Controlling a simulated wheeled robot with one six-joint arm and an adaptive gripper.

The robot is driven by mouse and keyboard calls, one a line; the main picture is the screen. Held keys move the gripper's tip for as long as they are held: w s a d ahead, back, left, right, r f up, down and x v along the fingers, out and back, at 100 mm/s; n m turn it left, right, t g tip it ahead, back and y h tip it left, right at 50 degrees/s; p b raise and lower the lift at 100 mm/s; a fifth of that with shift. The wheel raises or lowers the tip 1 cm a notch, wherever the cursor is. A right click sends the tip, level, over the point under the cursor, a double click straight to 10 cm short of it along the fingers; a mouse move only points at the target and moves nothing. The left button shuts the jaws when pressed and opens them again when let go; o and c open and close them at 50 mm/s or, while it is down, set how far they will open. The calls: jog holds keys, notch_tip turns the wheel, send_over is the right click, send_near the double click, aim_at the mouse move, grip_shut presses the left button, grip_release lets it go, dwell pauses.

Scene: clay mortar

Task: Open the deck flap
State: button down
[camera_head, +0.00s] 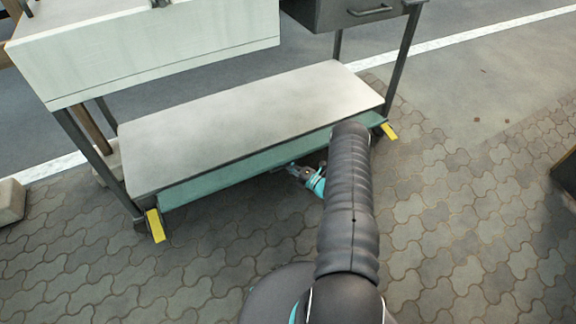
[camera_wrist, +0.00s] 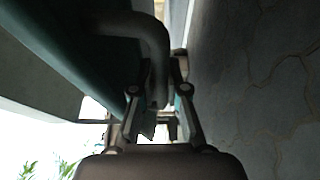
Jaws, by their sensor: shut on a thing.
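The deck flap is a long teal panel (camera_head: 225,178) along the front edge of the cart's pale lower deck (camera_head: 250,118). It shows as a narrow strip below the deck's edge; its exact angle is hard to tell. In the wrist view the flap (camera_wrist: 100,75) is dark teal on the left. A curved dark bar handle (camera_wrist: 152,38) stands out from it. My gripper (camera_wrist: 158,100) is shut on this handle, with a finger on each side. In the head view my gripper (camera_head: 292,171) is low at the flap's front, partly behind my arm.
A pale upper box (camera_head: 150,55) and a grey drawer unit (camera_head: 350,12) sit above the deck. Yellow blocks mark the left (camera_head: 156,225) and right (camera_head: 389,131) front corners. Paving (camera_head: 460,230) in front is clear. A dark object (camera_head: 566,172) stands at the right edge.

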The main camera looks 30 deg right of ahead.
jog(key=shift+s+r+m+g, duration=0.2)
jog(key=shift+r+m+g, duration=0.1)
jog(key=shift+r+g, duration=0.45)
jog(key=shift+f, duration=0.1)
jog(key=c, duration=1.2)
grip_release()
jog(key=shift+s+d, duration=0.1)
jog(key=v, duration=1.1)
jog(key=shift+s, duration=0.45)
